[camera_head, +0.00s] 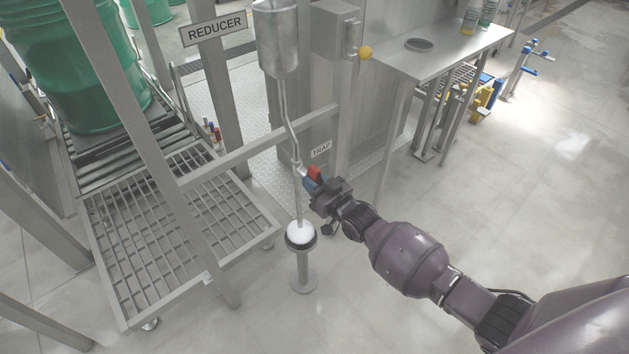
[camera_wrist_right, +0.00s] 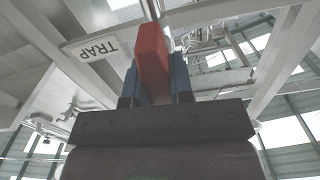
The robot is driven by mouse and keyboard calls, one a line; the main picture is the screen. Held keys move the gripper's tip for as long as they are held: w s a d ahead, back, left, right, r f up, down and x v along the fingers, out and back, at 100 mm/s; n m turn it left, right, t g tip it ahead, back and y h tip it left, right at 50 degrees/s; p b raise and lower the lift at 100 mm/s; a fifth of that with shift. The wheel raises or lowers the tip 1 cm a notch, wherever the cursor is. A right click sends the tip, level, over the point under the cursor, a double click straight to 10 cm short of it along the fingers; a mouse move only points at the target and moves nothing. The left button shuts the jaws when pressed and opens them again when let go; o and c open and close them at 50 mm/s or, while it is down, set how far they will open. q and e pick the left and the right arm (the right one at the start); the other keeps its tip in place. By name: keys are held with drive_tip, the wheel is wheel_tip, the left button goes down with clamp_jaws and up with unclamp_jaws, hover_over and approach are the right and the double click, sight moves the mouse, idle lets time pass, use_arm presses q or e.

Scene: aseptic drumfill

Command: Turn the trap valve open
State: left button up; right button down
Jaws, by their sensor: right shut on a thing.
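The trap valve's red handle (camera_head: 315,173) is on the thin vertical pipe (camera_head: 296,150), beside the small TRAP sign (camera_head: 321,150). My right gripper (camera_head: 312,181) is shut on the red handle. In the right wrist view the red handle (camera_wrist_right: 153,60) stands between the two blue fingers of the right gripper (camera_wrist_right: 156,85), and the TRAP sign (camera_wrist_right: 98,47) shows upside down at the left. The valve body is mostly hidden behind the gripper. My left gripper is not in view.
Below the pipe, a white round thing (camera_head: 300,232) sits in a dark-rimmed cup on a stand (camera_head: 303,272). A metal rail (camera_head: 245,147) runs left of the pipe. A roller conveyor with green drums (camera_head: 75,65) is at left. A steel table (camera_head: 440,50) stands behind.

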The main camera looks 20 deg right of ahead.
drive_tip(key=shift+n, duration=0.5)
drive_tip(key=c, duration=1)
unclamp_jaws()
drive_tip(key=shift+s, duration=0.1)
drive_tip(key=shift+s+d, duration=0.15)
drive_tip(key=shift+s, duration=0.1)
drive_tip(key=p+v, duration=0.2)
drive_tip(key=v, duration=0.8)
